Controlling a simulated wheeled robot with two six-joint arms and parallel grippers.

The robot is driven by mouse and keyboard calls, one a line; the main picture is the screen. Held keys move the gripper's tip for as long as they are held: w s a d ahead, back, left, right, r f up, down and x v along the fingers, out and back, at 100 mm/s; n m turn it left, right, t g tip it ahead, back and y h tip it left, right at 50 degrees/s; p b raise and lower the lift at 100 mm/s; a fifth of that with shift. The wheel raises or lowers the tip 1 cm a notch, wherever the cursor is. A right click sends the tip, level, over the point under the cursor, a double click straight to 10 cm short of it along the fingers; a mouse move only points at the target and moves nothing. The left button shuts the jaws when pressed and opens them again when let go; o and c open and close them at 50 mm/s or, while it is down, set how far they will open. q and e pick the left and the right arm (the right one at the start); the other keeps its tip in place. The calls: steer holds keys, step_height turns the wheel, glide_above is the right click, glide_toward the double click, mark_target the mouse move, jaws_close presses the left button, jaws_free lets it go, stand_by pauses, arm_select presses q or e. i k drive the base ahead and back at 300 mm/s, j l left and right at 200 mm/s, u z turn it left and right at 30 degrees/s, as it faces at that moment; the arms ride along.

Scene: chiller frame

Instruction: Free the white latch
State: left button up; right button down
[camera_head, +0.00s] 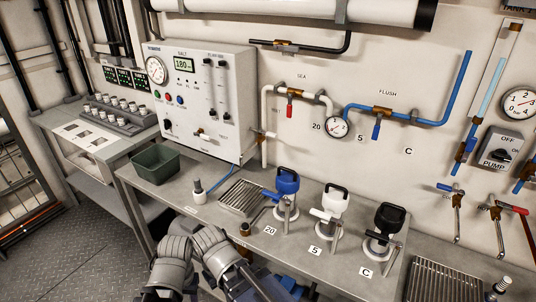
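The white-topped unit (332,199) stands upright on the bench in the head view, behind the label "5". It has a dark loop handle on top, a short white bar sticking out to the left and a metal post at its right. Its pale round base rests on the bench. Which part is the latch is too small to tell. A blue-topped unit (287,182) stands to its left by label "20", and a black-topped unit (388,218) to its right by label "C". Grey links of my arms show at the bottom; neither gripper's fingers can be seen.
A green bin (155,164) stands farther left. A second grate (441,282) is at lower right. Pipes, valves and gauges line the wall behind.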

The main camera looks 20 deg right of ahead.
mark_target(326, 216)
steer(key=l+z, duration=0.1)
steer(key=z, duration=0.7)
steer(key=i+l+z, duration=0.1)
steer(key=z, duration=0.7)
steer(key=i, duration=0.05)
